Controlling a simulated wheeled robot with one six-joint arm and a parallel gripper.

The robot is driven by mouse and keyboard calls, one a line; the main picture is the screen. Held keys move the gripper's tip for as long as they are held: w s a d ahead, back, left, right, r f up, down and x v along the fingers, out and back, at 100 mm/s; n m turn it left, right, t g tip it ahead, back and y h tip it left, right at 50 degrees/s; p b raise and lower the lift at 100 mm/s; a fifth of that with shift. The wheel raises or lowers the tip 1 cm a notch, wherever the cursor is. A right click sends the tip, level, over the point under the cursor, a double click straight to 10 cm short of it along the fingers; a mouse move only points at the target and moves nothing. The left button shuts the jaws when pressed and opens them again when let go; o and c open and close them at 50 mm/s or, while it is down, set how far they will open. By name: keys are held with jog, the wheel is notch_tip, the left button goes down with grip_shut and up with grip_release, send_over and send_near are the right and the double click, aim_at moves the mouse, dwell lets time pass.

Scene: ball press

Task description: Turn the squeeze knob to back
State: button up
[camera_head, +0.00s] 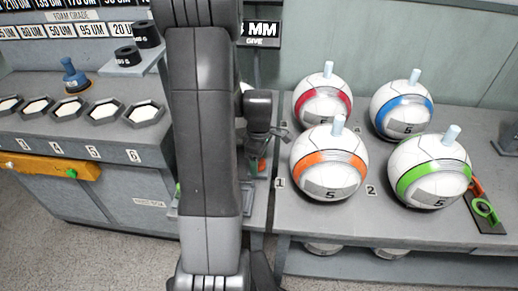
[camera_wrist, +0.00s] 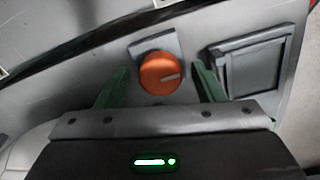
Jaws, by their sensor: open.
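The orange round knob (camera_wrist: 160,74) sits on a grey square plate on a grey panel in the wrist view. A pale pointer mark on its face points to the right and slightly up. My gripper (camera_wrist: 160,82) is open, with one green finger on each side of the knob and a gap on both sides. I cannot tell how far the fingertips are from the panel. In the head view my arm hides most of the press, and a small orange-red spot (camera_head: 262,166) beside the arm may be the knob.
A grey framed panel (camera_wrist: 250,68) is right of the knob. In the head view, white balls with red (camera_head: 322,100), blue (camera_head: 402,108), orange (camera_head: 328,162) and green (camera_head: 433,170) bands stand on the right table. A blue-handled tool (camera_head: 74,75) stands on the left bench.

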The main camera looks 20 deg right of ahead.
notch_tip(320, 180, up, 14)
jog(key=p, duration=0.1)
jog(key=shift+f, duration=0.25)
jog(key=shift+f, duration=0.1)
notch_tip(320, 180, down, 14)
jog(key=shift+r+b, duration=0.15)
jog(key=shift+b, duration=0.4)
dwell(0.5)
